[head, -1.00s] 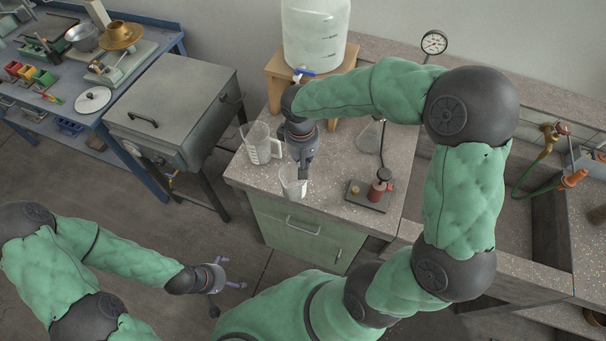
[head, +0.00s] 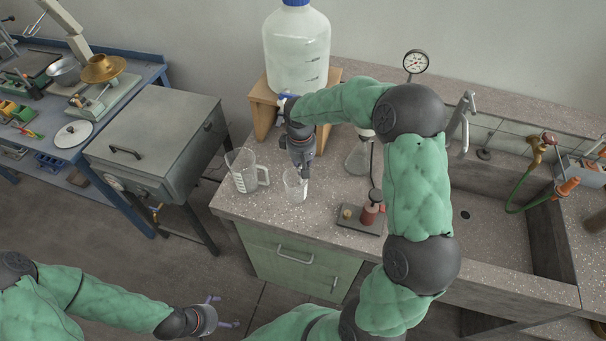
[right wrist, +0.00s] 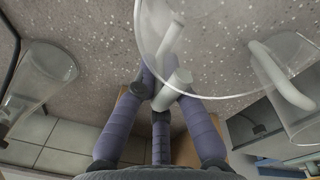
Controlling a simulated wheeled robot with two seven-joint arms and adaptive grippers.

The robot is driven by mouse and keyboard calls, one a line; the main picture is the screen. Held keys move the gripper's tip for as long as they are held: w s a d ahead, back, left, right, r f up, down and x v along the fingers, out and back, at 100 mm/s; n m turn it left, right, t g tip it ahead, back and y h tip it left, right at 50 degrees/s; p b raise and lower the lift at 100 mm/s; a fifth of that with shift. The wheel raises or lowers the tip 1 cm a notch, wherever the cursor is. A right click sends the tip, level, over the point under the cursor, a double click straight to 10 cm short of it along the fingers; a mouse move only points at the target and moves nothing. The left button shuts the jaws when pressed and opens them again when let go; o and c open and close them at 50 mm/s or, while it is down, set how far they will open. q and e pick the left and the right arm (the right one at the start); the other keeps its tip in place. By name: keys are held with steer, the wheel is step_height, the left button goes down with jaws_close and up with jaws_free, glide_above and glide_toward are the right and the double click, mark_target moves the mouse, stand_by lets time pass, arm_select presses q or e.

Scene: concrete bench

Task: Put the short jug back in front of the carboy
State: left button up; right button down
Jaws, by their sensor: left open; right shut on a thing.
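The short jug (head: 293,187) is a small clear vessel near the front of the bench, to the right of a taller clear jug (head: 242,170). My right gripper (head: 304,187) is shut on its handle; the right wrist view shows the white handle (right wrist: 171,85) between purple fingers and the jug's clear rim above. I cannot tell whether its base touches the bench. The carboy (head: 296,52), large and translucent with a blue cap, stands behind it on a wooden stand (head: 262,108); my right arm hides part of the stand. My left gripper (head: 222,312) is open and empty, low in front.
A conical flask (head: 358,160) and a small dark plate (head: 360,220) with a red bottle (head: 371,208) stand right of the held jug. The sink (head: 490,225) lies farther right. Bare bench shows around the short jug.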

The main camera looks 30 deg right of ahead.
steer(key=shift+w+d+f, duration=0.2)
steer(key=shift+w+f, duration=0.05)
steer(key=shift+f, duration=0.1)
steer(key=shift+w+d+f+b, duration=0.15)
steer(key=shift+f+b, duration=0.25)
steer(key=shift+f, duration=0.55)
steer(key=shift+w+d+f+b, duration=0.1)
steer(key=shift+f+b, duration=0.3)
steer(key=shift+f, duration=0.5)
steer(key=shift+f, duration=0.1)
steer(key=c, duration=1.3)
jaws_free()
steer(key=shift+c, duration=0.2)
step_height(320, 180, up, 12)
steer(key=p, duration=0.3)
steer(key=shift+a+p, duration=0.3)
steer(key=shift+a, duration=0.05)
